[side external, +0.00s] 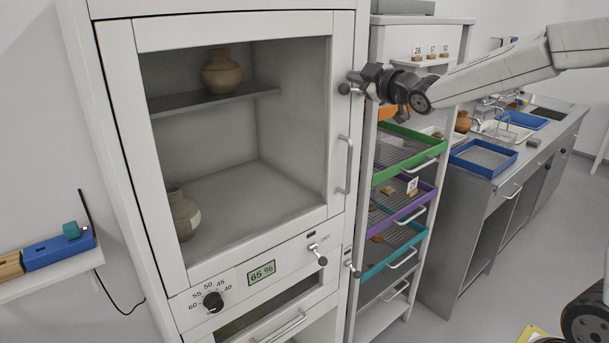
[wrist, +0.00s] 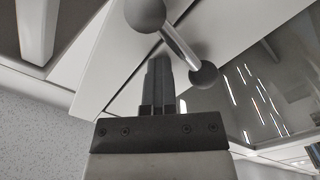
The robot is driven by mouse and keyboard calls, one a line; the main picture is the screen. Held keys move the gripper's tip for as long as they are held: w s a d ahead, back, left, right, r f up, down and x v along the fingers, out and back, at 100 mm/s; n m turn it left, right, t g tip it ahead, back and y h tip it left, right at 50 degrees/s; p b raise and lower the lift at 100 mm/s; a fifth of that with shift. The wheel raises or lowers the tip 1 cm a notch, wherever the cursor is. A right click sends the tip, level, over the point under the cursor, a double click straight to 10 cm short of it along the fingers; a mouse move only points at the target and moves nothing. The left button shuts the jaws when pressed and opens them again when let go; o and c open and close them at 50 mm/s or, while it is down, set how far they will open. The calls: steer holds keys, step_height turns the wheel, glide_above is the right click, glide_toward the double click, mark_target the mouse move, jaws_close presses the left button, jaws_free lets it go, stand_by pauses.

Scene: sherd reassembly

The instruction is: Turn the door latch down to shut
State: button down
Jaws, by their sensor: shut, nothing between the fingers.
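The cabinet door (side external: 342,120) has a white frame around a large clear pane and looks flush with the cabinet. A latch (side external: 345,88) with a dark ball end shows at the door's upper right edge, partly hidden by my gripper (side external: 356,80). In the wrist view the latch (wrist: 180,45) is a short silver bar with a dark ball at each end, slanting across the picture. My gripper (wrist: 159,62) is shut and empty, its fingertips just beside the bar. I cannot tell whether they touch it.
A vertical door handle (side external: 345,165) is below the latch. A lever (side external: 318,255), dial (side external: 213,301) and humidity display (side external: 261,273) sit on the lower panel. Pots (side external: 221,72) stand inside. A rack with coloured trays (side external: 405,152) stands close on the right.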

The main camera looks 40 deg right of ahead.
mark_target(345, 91)
steer(key=shift+w+a+f+n+y, duration=0.25)
steer(key=shift+a+f, duration=0.1)
steer(key=shift+a, duration=0.3)
steer(key=shift+w+a+f+n+y, duration=0.15)
steer(key=shift+a+f+y, duration=0.15)
steer(key=shift+a, duration=0.35)
steer(key=shift+s+a+f+h, duration=0.15)
steer(key=shift+f+h, duration=0.1)
steer(key=shift+f, duration=0.55)
steer(key=shift+s+a+f, duration=0.1)
steer(key=shift+s+f, duration=0.05)
steer(key=shift+s, duration=0.15)
steer(key=shift+s+r, duration=0.2)
steer(key=shift+s, duration=1.15)
steer(key=shift+s+r, duration=0.15)
steer(key=shift+s, duration=1.95)
